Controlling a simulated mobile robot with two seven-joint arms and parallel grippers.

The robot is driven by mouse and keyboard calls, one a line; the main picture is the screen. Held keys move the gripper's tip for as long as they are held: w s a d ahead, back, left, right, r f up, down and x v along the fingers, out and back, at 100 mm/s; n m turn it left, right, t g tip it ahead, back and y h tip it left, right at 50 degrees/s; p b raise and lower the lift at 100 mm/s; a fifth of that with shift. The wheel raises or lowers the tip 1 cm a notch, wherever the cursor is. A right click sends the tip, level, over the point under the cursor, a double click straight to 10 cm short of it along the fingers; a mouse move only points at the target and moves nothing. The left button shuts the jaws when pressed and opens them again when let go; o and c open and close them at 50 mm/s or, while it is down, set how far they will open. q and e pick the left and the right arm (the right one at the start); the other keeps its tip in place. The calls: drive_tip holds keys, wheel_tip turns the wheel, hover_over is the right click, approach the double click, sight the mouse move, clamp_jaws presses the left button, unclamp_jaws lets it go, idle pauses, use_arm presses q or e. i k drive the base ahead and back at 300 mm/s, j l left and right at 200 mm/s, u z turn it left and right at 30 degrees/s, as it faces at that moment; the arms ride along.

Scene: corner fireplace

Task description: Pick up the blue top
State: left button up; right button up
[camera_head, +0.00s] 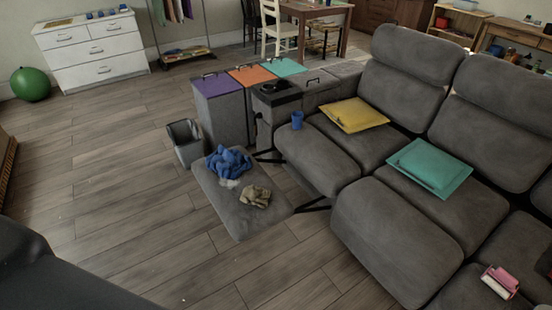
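A crumpled blue top (229,161) lies on the grey extended footrest (238,213) of the sofa, near the middle of the head view. A crumpled tan cloth (255,196) lies beside it, nearer to me. A small pale patch shows next to the blue top, and I cannot tell what it is. Neither of my grippers shows in the head view. A dark part at the lower left is too close to make out.
A grey bin (187,143) stands behind the footrest. A green ball (30,84) is far left. The wooden floor (110,190) at left is clear.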

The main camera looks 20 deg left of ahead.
sight(229, 164)
drive_tip(key=i+j+z, duration=0.1)
drive_tip(key=z, duration=0.25)
drive_tip(key=j+z, duration=0.35)
drive_tip(key=i+j+z, duration=0.1)
drive_tip(key=z, duration=0.25)
drive_tip(key=j+z, duration=0.35)
drive_tip(key=j, duration=0.25)
drive_tip(key=j+z, duration=0.35)
drive_tip(key=j, duration=0.2)
drive_tip(key=k+j+z, duration=0.2)
drive_tip(key=j+z, duration=0.15)
drive_tip(key=j, duration=0.2)
drive_tip(key=k+j, duration=0.1)
drive_tip(key=j, duration=0.2)
drive_tip(key=j+z, duration=0.15)
drive_tip(key=j, duration=0.15)
drive_tip(key=k+j, duration=0.3)
drive_tip(key=j, duration=0.25)
drive_tip(key=k+j, duration=0.15)
drive_tip(key=j, duration=0.2)
drive_tip(key=k+j, duration=0.1)
drive_tip(key=j, duration=0.25)
drive_tip(key=k+j, duration=0.1)
drive_tip(key=j, duration=0.25)
drive_tip(key=k+j+z, duration=0.1)
drive_tip(key=j, duration=0.25)
drive_tip(key=k+j, duration=0.15)
drive_tip(key=j, duration=0.2)
